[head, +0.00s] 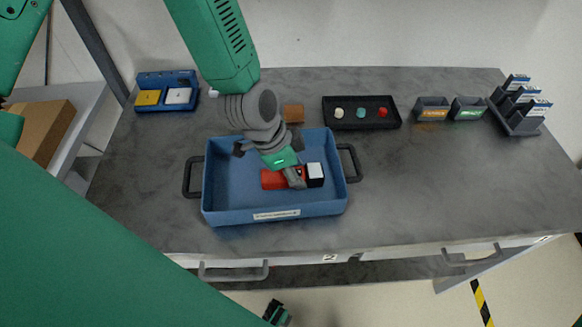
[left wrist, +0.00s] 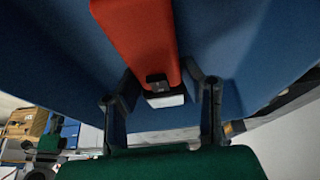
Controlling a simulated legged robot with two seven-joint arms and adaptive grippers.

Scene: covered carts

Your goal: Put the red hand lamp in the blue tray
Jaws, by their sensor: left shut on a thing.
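The red hand lamp (head: 272,179) has a red body and a white end with a black top. It is within the outline of the blue tray (head: 225,208) in the head view; I cannot tell whether it touches the tray floor. My left gripper (head: 294,176) is shut on the lamp, its fingers covering the lamp's middle. In the left wrist view the lamp (left wrist: 140,30) lies between the two dark fingers (left wrist: 163,100). A dark and green piece at the bottom edge of the head view looks like my right gripper (head: 276,312), cut off by the frame.
The tray has dark side handles and stands on a grey worktop (head: 430,190). Behind it are a blue holder (head: 167,105), a small brown block (head: 293,113) and a black tray with three round pieces (head: 361,125). Grey bins (head: 432,114) and a rack (head: 517,120) stand right.

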